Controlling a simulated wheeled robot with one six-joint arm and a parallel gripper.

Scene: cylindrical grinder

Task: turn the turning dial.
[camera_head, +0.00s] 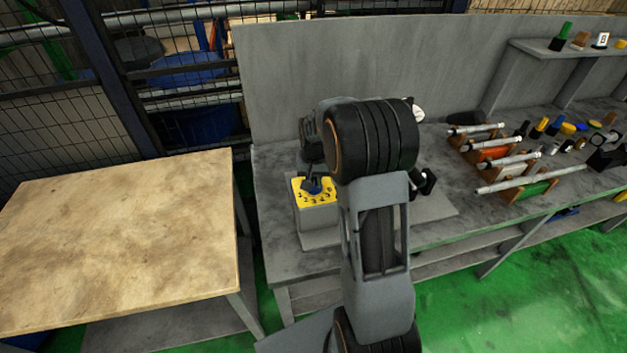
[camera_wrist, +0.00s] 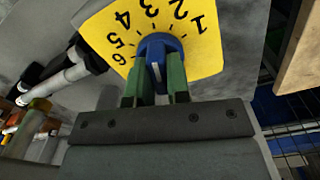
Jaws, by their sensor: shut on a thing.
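The turning dial is a blue knob (camera_wrist: 158,47) with a white pointer line, on a yellow plate (camera_wrist: 205,55) marked with black numbers. In the wrist view the pointer line runs up and down the picture, and the numbers 1 to 6 curve around the knob's far side. My gripper (camera_wrist: 157,75) has its two green fingers shut on the knob, one on each side. In the head view the yellow plate (camera_head: 313,191) tops a grey box on the grey bench, with the blue knob (camera_head: 313,187) partly hidden by my gripper (camera_head: 312,182).
A wooden table (camera_head: 120,240) stands to the left, with a narrow gap before the grey bench (camera_head: 285,262). A grey panel (camera_head: 290,75) rises behind the dial. Racks with metal rods (camera_head: 500,160) and small coloured items lie on the bench at right.

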